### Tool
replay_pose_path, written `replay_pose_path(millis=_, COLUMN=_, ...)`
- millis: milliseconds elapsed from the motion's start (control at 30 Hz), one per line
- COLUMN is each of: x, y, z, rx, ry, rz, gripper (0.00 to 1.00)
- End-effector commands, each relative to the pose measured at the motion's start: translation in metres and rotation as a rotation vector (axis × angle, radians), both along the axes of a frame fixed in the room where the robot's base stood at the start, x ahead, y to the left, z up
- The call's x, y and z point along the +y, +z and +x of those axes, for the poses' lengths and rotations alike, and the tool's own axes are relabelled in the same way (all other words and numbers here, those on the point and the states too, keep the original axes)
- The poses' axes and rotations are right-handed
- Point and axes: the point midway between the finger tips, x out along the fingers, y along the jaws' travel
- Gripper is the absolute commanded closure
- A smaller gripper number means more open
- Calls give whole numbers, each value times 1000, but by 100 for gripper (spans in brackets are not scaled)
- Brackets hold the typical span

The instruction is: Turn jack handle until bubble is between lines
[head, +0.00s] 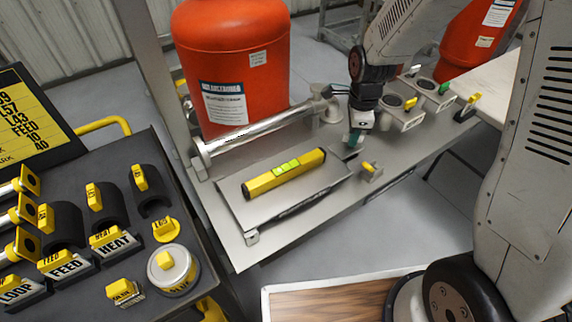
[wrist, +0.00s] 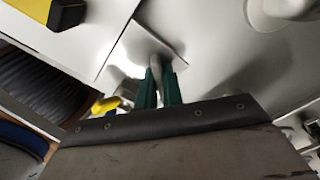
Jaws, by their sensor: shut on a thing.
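A yellow spirit level (head: 285,173) with bright green vials lies on a flat metal plate (head: 235,205) on the skid; its bubble and lines are too small to read. One end of the level shows at the top left of the wrist view (wrist: 45,12). My gripper (head: 354,142) is at the plate's far right corner. In the wrist view its green fingers (wrist: 159,90) are shut around a slim pale upright part, apparently the jack handle (wrist: 155,66). The fingers hide most of that handle.
A silver pipe (head: 260,132) runs behind the plate, before a red tank (head: 232,65). A small block with a yellow tab (head: 370,168) stands close to my gripper. Grey blocks with round openings (head: 402,112) stand to the right. A dark cart (head: 90,275) with labelled parts is at left.

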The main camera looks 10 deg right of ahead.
Motion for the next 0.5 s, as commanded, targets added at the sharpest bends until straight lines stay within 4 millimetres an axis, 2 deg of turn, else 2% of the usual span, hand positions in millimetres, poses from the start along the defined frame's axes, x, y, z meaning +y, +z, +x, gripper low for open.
replay_pose_path(millis=300, x=0, y=-1, z=-1, rx=2, ry=-30, rz=0, gripper=100)
replay_pose_path(millis=500, x=0, y=-1, z=-1, rx=2, ry=-230, rz=0, gripper=100)
